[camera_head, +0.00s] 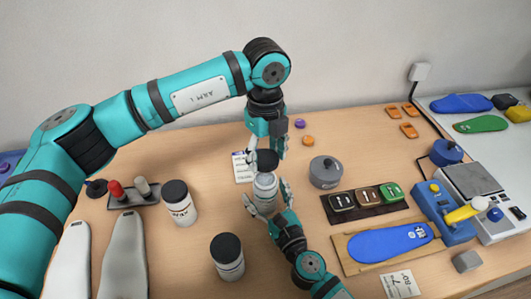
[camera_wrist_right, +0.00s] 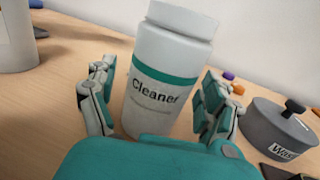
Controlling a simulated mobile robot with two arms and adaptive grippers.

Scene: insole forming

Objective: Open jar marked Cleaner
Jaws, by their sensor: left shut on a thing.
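The jar marked Cleaner (camera_wrist_right: 160,95) is white with a teal band. In the head view the jar (camera_head: 265,190) stands on the table with its pale neck bare. My left gripper (camera_head: 267,154) comes down from above and is shut on the black lid (camera_head: 267,161), held just over the neck. My right gripper (camera_head: 266,195) has its fingers on both sides of the jar body; in the right wrist view (camera_wrist_right: 157,95) it is open, with a gap at the jar's left side. The lid is outside the wrist view.
Two other black-lidded white jars stand left (camera_head: 179,203) and in front (camera_head: 228,257). A grey lidded pot (camera_head: 325,172) is to the right, beside a dark tray (camera_head: 340,216) of small coloured blocks. A blue insole (camera_head: 390,243) lies on a board. A paper (camera_head: 242,168) lies behind the jar.

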